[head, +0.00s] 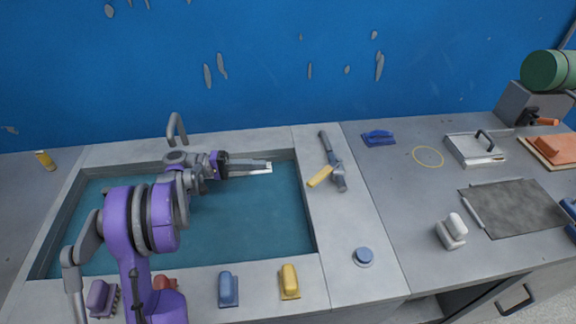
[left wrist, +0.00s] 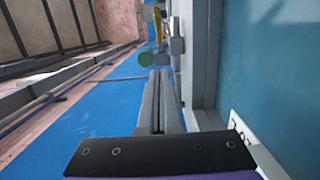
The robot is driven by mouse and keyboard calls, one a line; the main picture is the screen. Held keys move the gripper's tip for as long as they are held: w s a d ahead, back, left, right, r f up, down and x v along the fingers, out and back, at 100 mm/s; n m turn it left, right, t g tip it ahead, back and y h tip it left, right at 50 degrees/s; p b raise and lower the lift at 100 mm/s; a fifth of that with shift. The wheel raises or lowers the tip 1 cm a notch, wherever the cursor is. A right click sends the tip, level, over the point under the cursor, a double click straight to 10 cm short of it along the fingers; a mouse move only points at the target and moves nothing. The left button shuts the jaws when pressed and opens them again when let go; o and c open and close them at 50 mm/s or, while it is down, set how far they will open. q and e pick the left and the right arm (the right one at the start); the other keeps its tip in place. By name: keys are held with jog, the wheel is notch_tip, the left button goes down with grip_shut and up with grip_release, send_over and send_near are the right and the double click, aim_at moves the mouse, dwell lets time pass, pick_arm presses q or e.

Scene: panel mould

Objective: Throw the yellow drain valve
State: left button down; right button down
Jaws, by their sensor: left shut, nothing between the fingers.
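The drain valve is a grey pipe fitting (head: 333,160) with a yellow lever (head: 320,176), on the sink's right rim. The lever points down and left toward the basin edge. My left gripper (head: 270,167) is over the right part of the sink basin, left of the lever and apart from it. Its fingers are shut and empty, pointing right. In the left wrist view the shut fingers (left wrist: 160,76) point toward a small yellow piece (left wrist: 157,22), likely the lever, beside grey fitting parts. My right gripper is not in view.
The water-filled basin (head: 260,225) lies under my left arm. A yellow block (head: 290,281), a blue block (head: 228,289) and a round blue knob (head: 363,256) sit on the front and right rim. A faucet (head: 176,128) stands behind.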

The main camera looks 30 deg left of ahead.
pick_arm(q)
send_near(321, 170)
jog(key=w+d, duration=0.1)
jog(key=w, duration=0.2)
jog(key=shift+s+d+f, duration=0.1)
jog(key=shift+d, duration=0.5)
jog(key=shift+s+d+f, duration=0.1)
jog(key=shift+d+f, duration=0.05)
jog(key=shift+d, duration=0.45)
jog(key=shift+s+d, duration=0.15)
jog(key=shift+d, duration=0.45)
jog(key=shift+d, duration=0.1)
